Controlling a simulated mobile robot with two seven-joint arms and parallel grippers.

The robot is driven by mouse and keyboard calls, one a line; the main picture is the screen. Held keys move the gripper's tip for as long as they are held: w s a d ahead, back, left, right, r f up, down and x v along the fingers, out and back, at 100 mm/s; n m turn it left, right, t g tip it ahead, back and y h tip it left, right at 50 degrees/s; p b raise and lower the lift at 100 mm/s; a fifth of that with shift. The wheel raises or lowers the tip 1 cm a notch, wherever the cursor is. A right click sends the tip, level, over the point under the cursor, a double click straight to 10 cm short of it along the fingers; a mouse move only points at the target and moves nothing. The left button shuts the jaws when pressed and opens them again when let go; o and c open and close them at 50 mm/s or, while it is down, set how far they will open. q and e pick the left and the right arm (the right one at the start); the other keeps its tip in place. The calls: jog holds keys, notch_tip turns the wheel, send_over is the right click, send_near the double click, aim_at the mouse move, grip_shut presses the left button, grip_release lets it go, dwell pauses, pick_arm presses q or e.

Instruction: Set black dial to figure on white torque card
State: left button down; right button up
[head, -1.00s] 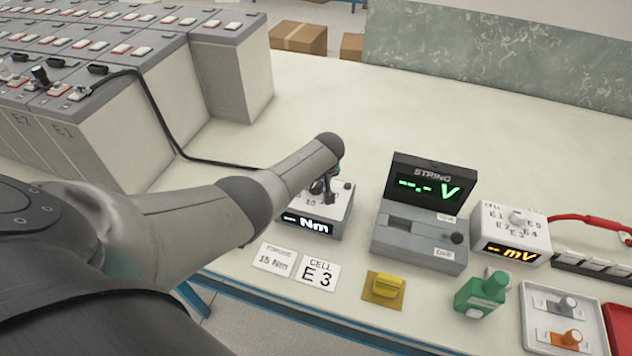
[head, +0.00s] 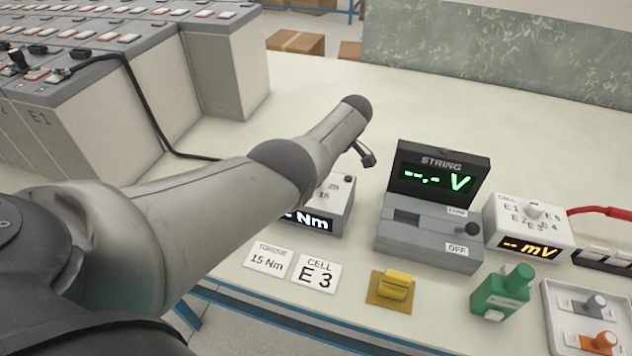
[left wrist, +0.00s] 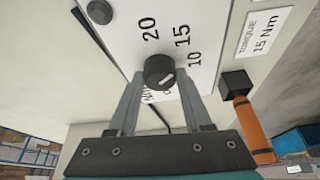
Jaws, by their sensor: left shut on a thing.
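The white torque box (head: 339,207) stands on the bench, its front display showing "Nm" with a dash. In the left wrist view the black dial (left wrist: 159,71) sits on its white top, beside the figures 20, 15 and 10. Its white mark is slanted on its lower right side; I cannot tell which figure it points at. My left gripper (left wrist: 161,76) is shut on the dial, a finger on each side. In the head view my arm hides the dial and fingers. The white torque card (head: 268,259) reads 15 Nm; it also shows in the wrist view (left wrist: 263,35). My right gripper is not in view.
A cell card (head: 316,274) reads E 3. A yellow switch (head: 396,285), the string meter (head: 432,215), a cell box (head: 527,226) and a green item (head: 503,292) stand to the right. An orange-handled tool (left wrist: 251,128) lies near the dial box. Battery rows fill the back left.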

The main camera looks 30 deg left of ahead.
pick_arm(q)
jog(key=shift+n+b, duration=0.6)
jog(key=shift+b, duration=0.15)
jog(key=shift+g, duration=0.3)
jog(key=shift+c, duration=1.6)
grip_release()
jog(key=p+v, duration=0.3)
jog(key=v, duration=1.2)
jog(key=shift+r+p, duration=0.2)
jog(key=shift+p, duration=0.2)
jog(key=shift+s+a+f, duration=0.1)
jog(key=shift+s+a, duration=0.05)
